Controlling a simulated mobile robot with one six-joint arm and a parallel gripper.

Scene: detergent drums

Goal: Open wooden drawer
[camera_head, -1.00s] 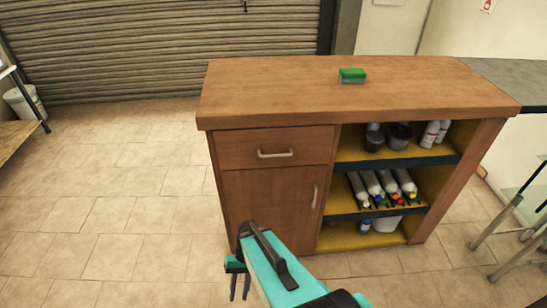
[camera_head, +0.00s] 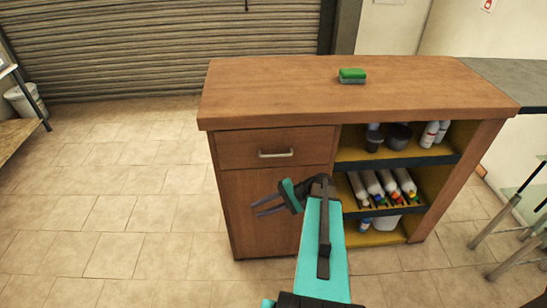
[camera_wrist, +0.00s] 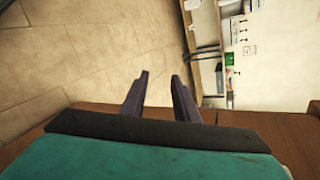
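The wooden drawer (camera_head: 240,149) is at the upper left of the brown cabinet and is closed. Its pale bar handle (camera_head: 276,154) runs level across its front. My gripper (camera_head: 262,208) is below the drawer, in front of the cabinet door, with its fingers pointing left. In the wrist view my gripper (camera_wrist: 158,90) shows two dark fingers apart with nothing between them. The drawer handle cannot be made out in the wrist view. My arm hides the door's handle in the head view.
The cabinet door (camera_head: 240,225) is shut below the drawer. Open shelves to the right hold several bottles (camera_head: 382,185) and dark pots (camera_head: 399,136). A green sponge (camera_head: 352,76) lies on the cabinet top (camera_head: 290,90). The tiled floor (camera_head: 120,200) to the left is clear.

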